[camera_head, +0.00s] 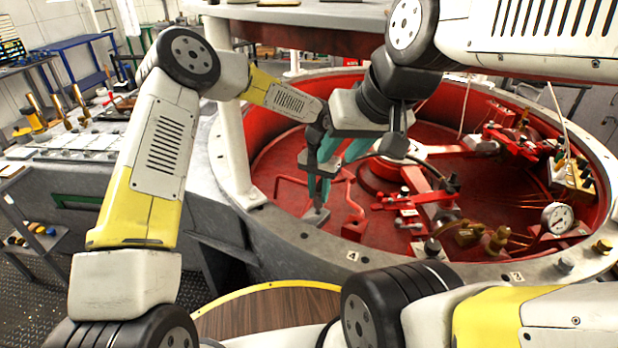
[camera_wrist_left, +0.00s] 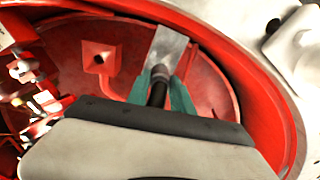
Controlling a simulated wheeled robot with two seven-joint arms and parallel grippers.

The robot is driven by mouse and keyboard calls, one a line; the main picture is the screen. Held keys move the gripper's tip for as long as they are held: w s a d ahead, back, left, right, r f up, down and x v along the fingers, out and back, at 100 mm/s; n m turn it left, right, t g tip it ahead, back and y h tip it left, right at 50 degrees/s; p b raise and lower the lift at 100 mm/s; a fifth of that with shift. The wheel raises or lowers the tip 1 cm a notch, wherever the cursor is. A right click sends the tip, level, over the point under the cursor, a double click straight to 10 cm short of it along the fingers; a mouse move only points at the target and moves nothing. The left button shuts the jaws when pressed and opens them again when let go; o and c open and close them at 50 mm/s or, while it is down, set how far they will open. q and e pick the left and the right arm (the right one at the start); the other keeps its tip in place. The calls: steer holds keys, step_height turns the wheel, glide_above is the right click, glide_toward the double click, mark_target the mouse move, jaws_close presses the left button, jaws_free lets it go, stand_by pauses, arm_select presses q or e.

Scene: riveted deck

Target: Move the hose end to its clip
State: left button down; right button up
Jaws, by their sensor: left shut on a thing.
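My left gripper (camera_head: 320,165) reaches down inside the red tank near its left wall. In the left wrist view its teal fingers (camera_wrist_left: 160,92) are shut on the black hose end (camera_wrist_left: 157,94), which has a grey-brown collar. The hose end points at a pale metal plate (camera_wrist_left: 170,45), which also shows low in the head view (camera_head: 316,215). Whether they touch is unclear. I cannot pick out the clip for certain. My right gripper (camera_head: 355,148) is above and right of the left one, partly hidden by the wrists. Its fingers cannot be read clearly.
The red tank has a wide grey rim (camera_head: 352,262). Red pipework (camera_head: 415,200), brass fittings (camera_head: 495,240) and a round gauge (camera_head: 557,218) fill its middle and right. A red funnel-shaped fitting (camera_wrist_left: 98,55) stands left of the plate in the wrist view. A white post (camera_head: 230,125) rises at left.

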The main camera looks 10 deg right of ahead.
arm_select(q)
steer(key=shift+f, duration=1.45)
stand_by(0.6)
steer(key=c, duration=1)
jaws_free()
steer(key=shift+c, duration=0.2)
step_height(320, 180, up, 8)
steer(key=shift+f, duration=0.1)
